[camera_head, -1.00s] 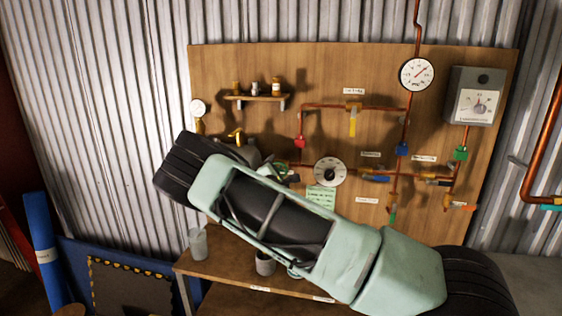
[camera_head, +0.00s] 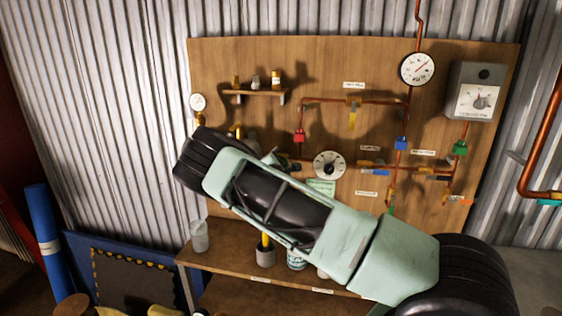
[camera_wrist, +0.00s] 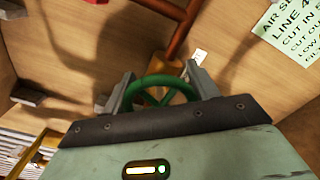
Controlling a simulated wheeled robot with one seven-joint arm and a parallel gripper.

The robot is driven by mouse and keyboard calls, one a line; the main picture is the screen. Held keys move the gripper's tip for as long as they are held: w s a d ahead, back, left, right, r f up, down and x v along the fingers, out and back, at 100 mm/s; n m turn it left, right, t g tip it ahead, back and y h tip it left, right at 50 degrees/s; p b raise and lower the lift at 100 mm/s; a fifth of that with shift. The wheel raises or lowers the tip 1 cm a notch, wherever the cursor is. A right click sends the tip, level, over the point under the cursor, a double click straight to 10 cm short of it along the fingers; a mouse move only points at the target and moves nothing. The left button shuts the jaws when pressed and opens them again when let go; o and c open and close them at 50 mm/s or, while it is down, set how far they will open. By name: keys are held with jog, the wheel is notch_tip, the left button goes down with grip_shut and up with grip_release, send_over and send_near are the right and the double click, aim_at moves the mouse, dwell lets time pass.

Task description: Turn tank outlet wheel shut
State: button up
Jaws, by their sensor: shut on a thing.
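A green handwheel (camera_wrist: 163,82) shows in the wrist view, on a brass valve body (camera_wrist: 168,66) at the end of a copper pipe. My gripper (camera_wrist: 160,77) has one finger on each side of the wheel's rim and is shut on it. In the head view my arm covers the wheel and most of the gripper. No readable tank outlet label shows on the wheel.
A wooden panel (camera_head: 230,60) carries copper pipes, a round dial (camera_head: 329,165), a gauge (camera_head: 417,68) and several coloured valve handles. A small shelf (camera_head: 254,93) holds bottles. A bench (camera_head: 225,270) below holds cups. A green note (camera_wrist: 290,30) is close on the right.

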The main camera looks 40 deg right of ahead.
jog(key=shift+f+b, duration=0.15)
jog(key=shift+b, duration=0.3)
jog(key=shift+f+m+b, duration=0.15)
jog(key=shift+m+b, duration=0.55)
jog(key=shift+b, duration=0.3)
jog(key=m+b, duration=0.2)
jog(key=b, duration=0.1)
jog(key=shift+m+b, duration=2.9)
jog(key=shift+r, duration=0.2)
jog(key=o, duration=1)
jog(key=shift+c, duration=0.2)
